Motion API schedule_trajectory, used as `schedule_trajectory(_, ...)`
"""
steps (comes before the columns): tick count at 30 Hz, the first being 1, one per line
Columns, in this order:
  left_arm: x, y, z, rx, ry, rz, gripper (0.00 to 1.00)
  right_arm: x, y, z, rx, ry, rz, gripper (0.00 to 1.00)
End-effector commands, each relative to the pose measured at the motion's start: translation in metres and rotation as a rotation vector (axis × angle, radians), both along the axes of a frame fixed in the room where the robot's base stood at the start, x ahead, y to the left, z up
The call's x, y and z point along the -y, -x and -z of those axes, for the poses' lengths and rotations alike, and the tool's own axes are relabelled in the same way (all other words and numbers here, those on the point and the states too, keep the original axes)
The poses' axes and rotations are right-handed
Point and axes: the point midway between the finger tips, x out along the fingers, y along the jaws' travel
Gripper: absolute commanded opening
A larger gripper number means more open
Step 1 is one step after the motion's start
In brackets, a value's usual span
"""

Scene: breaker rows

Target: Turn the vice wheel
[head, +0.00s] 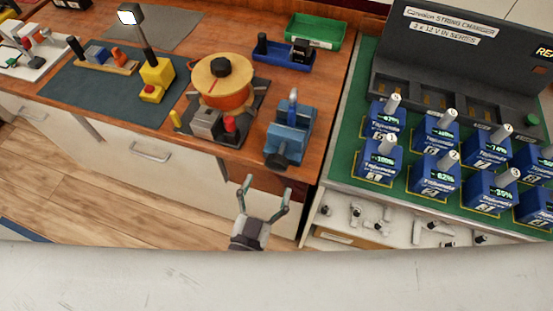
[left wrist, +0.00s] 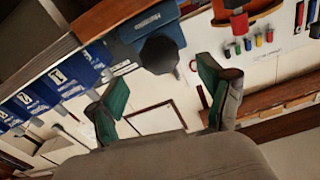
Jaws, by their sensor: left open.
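A blue bench vice (head: 291,130) stands at the front right corner of the wooden workbench. Its dark wheel (head: 283,154) faces the bench's front edge. My left gripper (head: 265,184) is open and empty, in front of the bench and a little below the wheel, apart from it. In the left wrist view the dark wheel (left wrist: 160,54) shows beyond and between the open fingers (left wrist: 164,88), with the blue vice body (left wrist: 148,28) behind it. My right gripper is in neither view.
The green-topped charger table (head: 345,150) with several blue battery units (head: 435,172) stands close on the right. A round orange-and-yellow device (head: 222,82) stands left of the vice. Blue (head: 283,56) and green trays (head: 315,31) lie behind. Floor (head: 110,185) is clear at left.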

Motion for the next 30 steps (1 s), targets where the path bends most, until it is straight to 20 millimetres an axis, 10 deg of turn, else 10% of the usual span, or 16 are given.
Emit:
schedule_trajectory(9,0.017,-0.053,-0.001,0.001,-0.002,-0.001,0.80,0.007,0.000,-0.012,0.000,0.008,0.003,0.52)
schedule_trajectory(23,0.021,-0.064,0.001,-0.002,-0.001,0.001,0.80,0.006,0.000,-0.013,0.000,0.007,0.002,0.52)
schedule_trajectory(30,0.020,-0.064,0.001,-0.001,0.000,0.001,0.40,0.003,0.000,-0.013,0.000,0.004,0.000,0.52)
